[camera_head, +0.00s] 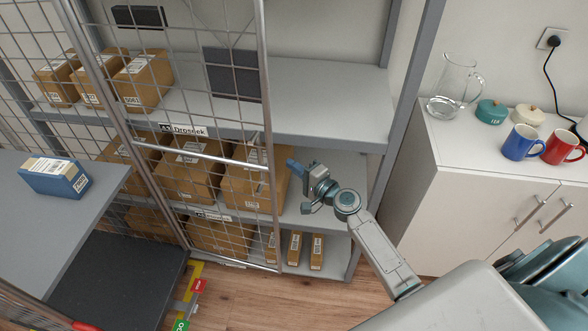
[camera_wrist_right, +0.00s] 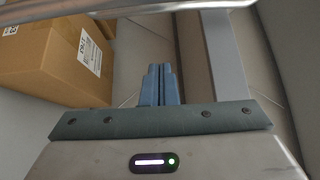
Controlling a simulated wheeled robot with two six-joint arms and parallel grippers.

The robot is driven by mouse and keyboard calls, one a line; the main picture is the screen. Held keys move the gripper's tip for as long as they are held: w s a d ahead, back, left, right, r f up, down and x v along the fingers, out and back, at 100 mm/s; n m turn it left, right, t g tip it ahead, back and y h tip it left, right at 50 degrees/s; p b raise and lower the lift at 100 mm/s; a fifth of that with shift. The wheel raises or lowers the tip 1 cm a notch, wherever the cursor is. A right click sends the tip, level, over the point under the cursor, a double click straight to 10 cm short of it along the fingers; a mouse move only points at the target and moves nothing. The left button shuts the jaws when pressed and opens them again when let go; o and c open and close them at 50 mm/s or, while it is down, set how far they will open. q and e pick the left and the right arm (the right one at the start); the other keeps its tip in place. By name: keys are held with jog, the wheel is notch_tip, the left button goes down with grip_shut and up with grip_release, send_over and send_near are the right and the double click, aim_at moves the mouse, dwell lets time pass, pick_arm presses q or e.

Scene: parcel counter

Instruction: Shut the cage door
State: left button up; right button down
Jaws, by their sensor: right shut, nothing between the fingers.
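The cage door (camera_head: 271,140) is a wire mesh panel in a grey tube frame, standing in front of the left and middle of the shelves. The right part of the shelves is uncovered. My right gripper (camera_head: 291,164) is just right of the door's right upright, its fingers pointing left towards it; I cannot tell whether they touch. In the right wrist view its fingers (camera_wrist_right: 160,84) are together and empty. A metal tube (camera_wrist_right: 130,8), probably the door's frame, crosses the top of that view. My left gripper is not in view.
Cardboard boxes (camera_head: 246,190) stand on the shelves behind the mesh; one box (camera_wrist_right: 65,55) is close in the right wrist view. A white cabinet (camera_head: 470,205) with a glass jug (camera_head: 453,85) and mugs is at right. A grey counter (camera_head: 50,220) with a blue parcel (camera_head: 54,178) is at left.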

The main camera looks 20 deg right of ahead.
jog(key=p+x, duration=0.1)
jog(key=x, duration=0.7)
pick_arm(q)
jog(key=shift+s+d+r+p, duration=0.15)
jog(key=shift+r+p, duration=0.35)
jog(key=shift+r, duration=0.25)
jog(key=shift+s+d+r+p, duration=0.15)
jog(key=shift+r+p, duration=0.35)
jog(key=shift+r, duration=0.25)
pick_arm(e)
jog(key=shift+s+a+f, duration=0.15)
jog(key=shift+s+a, duration=1.3)
jog(key=shift+s, duration=0.3)
